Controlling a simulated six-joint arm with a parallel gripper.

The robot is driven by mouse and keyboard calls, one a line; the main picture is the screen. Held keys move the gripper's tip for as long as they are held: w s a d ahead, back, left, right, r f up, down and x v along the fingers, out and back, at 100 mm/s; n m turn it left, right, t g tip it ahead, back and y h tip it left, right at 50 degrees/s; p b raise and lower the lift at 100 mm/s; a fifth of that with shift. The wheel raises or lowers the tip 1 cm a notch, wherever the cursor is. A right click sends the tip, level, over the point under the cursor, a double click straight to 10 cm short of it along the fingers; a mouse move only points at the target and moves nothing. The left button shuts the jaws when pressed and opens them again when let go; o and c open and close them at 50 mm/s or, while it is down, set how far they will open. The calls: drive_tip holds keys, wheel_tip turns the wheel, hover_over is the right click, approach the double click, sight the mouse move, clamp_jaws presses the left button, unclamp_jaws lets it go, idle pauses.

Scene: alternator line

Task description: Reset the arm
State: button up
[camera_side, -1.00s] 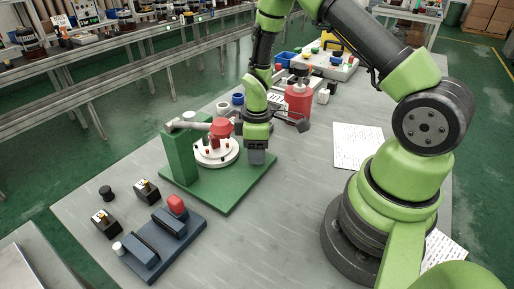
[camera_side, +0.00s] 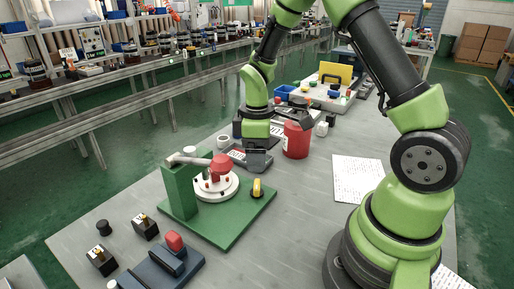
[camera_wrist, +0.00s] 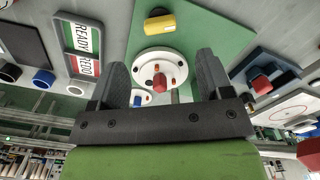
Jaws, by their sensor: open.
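My gripper (camera_side: 257,160) is raised above the far right side of the green fixture plate (camera_side: 228,228) in the side view. In the wrist view my gripper (camera_wrist: 163,60) shows two dark fingers spread apart with nothing held between them. A yellow cylindrical part (camera_side: 258,188) sits on the plate below my gripper, apart from it. The yellow part also shows in the wrist view (camera_wrist: 160,24), beyond the fingertips. My fingertips are hard to make out in the side view.
The green fixture carries a white disc (camera_side: 231,190) and a red-ended clamp (camera_side: 222,165). A red container (camera_side: 296,140) stands right of my gripper. A blue-grey fixture (camera_side: 158,268) and dark blocks lie front left. Paper (camera_side: 358,180) lies on the table at right.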

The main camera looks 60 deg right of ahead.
drive_tip(key=shift+r, duration=0.6)
drive_tip(key=s+a+r+m+t, duration=0.2)
drive_tip(key=r, duration=0.4)
drive_tip(key=s+a+r+m+t, duration=0.1)
drive_tip(key=s+a+r+m, duration=0.15)
drive_tip(key=r, duration=0.35)
drive_tip(key=s+a+r+m+t+y, duration=0.2)
drive_tip(key=s+a+r+m+t, duration=0.2)
drive_tip(key=s, duration=0.6)
wheel_tip(320, 180, up, 3)
drive_tip(key=shift+a+f+m, duration=0.15)
drive_tip(key=shift+a+m, duration=0.25)
drive_tip(key=shift+m, duration=0.35)
